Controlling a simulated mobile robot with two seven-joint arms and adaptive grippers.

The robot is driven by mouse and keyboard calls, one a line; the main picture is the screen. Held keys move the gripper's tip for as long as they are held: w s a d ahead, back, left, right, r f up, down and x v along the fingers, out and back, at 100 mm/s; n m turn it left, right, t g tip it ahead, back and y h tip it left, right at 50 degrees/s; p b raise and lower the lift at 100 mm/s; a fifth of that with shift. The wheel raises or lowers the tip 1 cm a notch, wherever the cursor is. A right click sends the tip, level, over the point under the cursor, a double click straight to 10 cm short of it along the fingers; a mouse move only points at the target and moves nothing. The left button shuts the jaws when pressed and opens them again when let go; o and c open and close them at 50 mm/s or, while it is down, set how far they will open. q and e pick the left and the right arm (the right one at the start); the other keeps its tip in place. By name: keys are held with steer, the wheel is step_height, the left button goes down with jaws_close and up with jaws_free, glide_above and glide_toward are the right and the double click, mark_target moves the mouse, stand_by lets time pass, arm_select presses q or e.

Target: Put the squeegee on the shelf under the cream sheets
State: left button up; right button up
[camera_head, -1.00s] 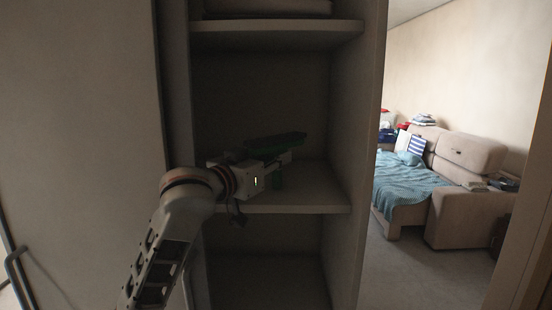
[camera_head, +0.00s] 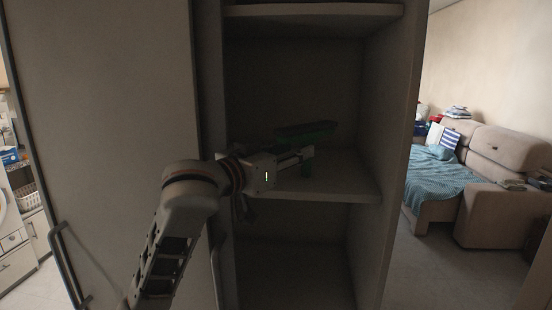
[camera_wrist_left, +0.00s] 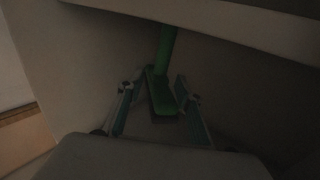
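The green squeegee (camera_head: 305,131) is inside the cupboard, over the middle shelf (camera_head: 345,186). Its long head lies level, with a green part reaching down near the board; the dim light hides whether it touches. My left gripper (camera_head: 292,158) is at the squeegee, above the shelf's front part. In the left wrist view, the squeegee (camera_wrist_left: 162,92) shows between my left fingers (camera_wrist_left: 160,88), which stand apart with gaps beside it. The cream sheets are not clearly in view; only the upper shelf (camera_head: 312,12) shows at the top edge. My right gripper is out of view.
A cupboard side panel (camera_head: 400,150) stands right of the shelves, and a large pale door or panel (camera_head: 110,150) stands on the left. The compartment below the middle shelf looks empty. A sofa (camera_head: 500,200) with a blue blanket is farther back right.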

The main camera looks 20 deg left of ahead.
arm_select(q)
steer(key=v, duration=0.6)
steer(key=shift+s, duration=0.3)
